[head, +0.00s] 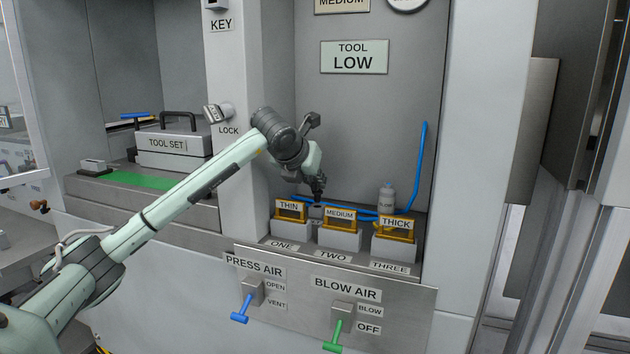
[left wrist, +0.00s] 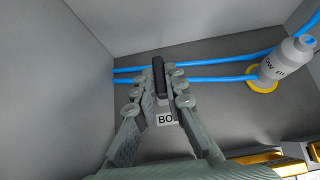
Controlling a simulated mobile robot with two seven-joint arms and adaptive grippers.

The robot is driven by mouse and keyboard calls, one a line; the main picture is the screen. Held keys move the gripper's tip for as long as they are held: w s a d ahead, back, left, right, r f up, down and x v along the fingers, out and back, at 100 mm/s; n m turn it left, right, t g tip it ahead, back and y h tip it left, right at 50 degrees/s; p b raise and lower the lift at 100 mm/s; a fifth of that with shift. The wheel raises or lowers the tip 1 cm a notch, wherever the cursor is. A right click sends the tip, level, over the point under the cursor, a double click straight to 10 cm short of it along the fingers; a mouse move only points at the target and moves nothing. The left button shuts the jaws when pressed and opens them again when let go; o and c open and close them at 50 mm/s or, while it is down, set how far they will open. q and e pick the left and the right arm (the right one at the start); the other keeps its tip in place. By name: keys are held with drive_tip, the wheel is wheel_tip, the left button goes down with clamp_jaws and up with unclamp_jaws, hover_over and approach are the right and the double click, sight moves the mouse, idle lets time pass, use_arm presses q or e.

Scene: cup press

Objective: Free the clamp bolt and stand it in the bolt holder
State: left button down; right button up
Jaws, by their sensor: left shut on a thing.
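My left gripper (head: 318,194) is above the back of the shelf, between the THIN and MEDIUM blocks. In the left wrist view its fingers (left wrist: 160,85) are shut on a dark, bar-like piece that looks like the clamp bolt (left wrist: 158,66). A small dark block (head: 316,211), likely the bolt holder, stands right under the fingertips in the head view. A partly covered label starting "BO" (left wrist: 166,119) shows below the fingers. The bolt's lower end is hidden, so I cannot tell whether it is in the holder. My right gripper is out of view.
Blocks marked THIN (head: 289,212), MEDIUM (head: 340,228) and THICK (head: 395,236) line the shelf front. A grey bottle (head: 387,199) and a blue hose (head: 421,165) are to the right. Blue (head: 240,312) and green (head: 334,338) levers project below. A TOOL SET case (head: 172,148) is left.

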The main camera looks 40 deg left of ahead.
sight(313, 191)
use_arm(q)
drive_tip(key=shift+f+b, duration=1.5)
drive_tip(key=shift+f, duration=0.15)
drive_tip(key=c, duration=1.5)
unclamp_jaws()
drive_tip(key=shift+r, duration=0.1)
drive_tip(key=v, duration=1.2)
